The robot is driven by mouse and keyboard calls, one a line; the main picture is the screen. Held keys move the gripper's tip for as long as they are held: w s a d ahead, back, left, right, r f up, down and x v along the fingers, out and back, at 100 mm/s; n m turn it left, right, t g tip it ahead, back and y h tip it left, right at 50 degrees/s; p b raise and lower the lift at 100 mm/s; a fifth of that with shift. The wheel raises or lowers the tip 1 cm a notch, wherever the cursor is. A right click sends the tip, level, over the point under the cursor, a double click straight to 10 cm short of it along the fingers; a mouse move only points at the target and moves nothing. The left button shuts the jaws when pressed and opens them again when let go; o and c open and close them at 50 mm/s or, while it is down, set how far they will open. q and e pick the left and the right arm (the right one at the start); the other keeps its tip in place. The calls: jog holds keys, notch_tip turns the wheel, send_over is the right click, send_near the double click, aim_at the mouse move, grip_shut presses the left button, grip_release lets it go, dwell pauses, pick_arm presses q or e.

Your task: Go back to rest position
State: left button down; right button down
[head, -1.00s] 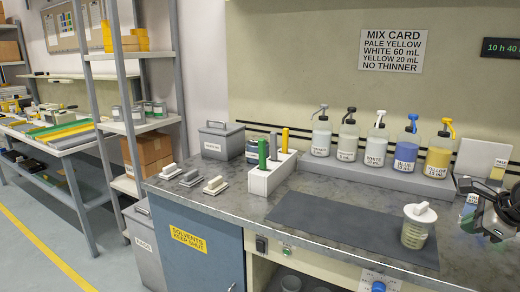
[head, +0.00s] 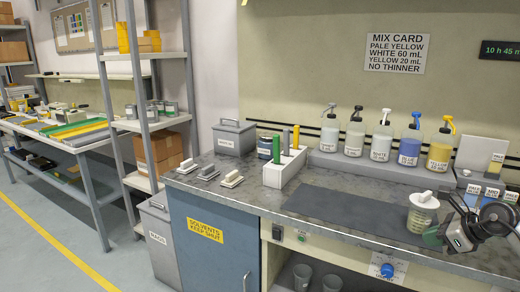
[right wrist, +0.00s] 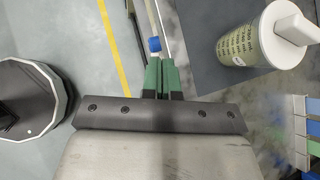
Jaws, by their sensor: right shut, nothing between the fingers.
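My right gripper (head: 434,237) is at the right of the head view, near the bench's front edge and just in front of a lidded cup. In the right wrist view its green fingers (right wrist: 160,76) are together with nothing between them. The cup (head: 422,216) has pale yellow contents and a white lid with a knob. It stands upright on the bench, apart from the fingers, and also shows at the top right of the right wrist view (right wrist: 245,45). My left gripper is in neither view.
A dark mat (head: 345,205) lies on the grey bench. Pump bottles (head: 381,143) stand on a raised shelf behind it. A white rack (head: 284,172) with upright tools and several small blocks are to the left. Labelled cards (head: 491,192) stand near my right arm.

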jog(key=w+a+f+m+t+y+p, duration=0.1)
jog(key=a+f+m+y, duration=0.1)
jog(key=a+f+m, duration=0.4)
jog(key=w+a+f+m+t+y+p, duration=0.1)
jog(key=a+f+m+t+y, duration=0.15)
jog(key=f, duration=0.45)
jog(key=s+f+m+t+h, duration=0.1)
jog(key=s+f+m+h, duration=0.25)
jog(key=f+m, duration=0.6)
jog(key=s+f+m+h, duration=0.2)
jog(key=s+f+m, duration=0.4)
jog(key=f, duration=0.6)
jog(key=s+a+f+m+g+h+p, duration=0.1)
jog(key=s+a+f+m+g, duration=0.1)
jog(key=s+f+m, duration=0.6)
jog(key=s+a+f+m+g+h, duration=0.25)
jog(key=s+f, duration=0.35)
jog(key=s, duration=0.6)
jog(key=s+a+f+m+g+h+p, duration=0.15)
jog(key=s+f+m, duration=0.25)
jog(key=s+f, duration=0.45)
jog(key=s+a+m+g, duration=0.1)
jog(key=s+m+g, duration=0.1)
jog(key=s, duration=0.6)
jog(key=s+a+f+m+g+y, duration=0.1)
jog(key=s+a+g, duration=0.1)
jog(key=s, duration=0.5)
jog(key=shift+s+a+m, duration=0.3)
jog(key=shift+s+m, duration=0.05)
jog(key=shift+g, duration=0.25)
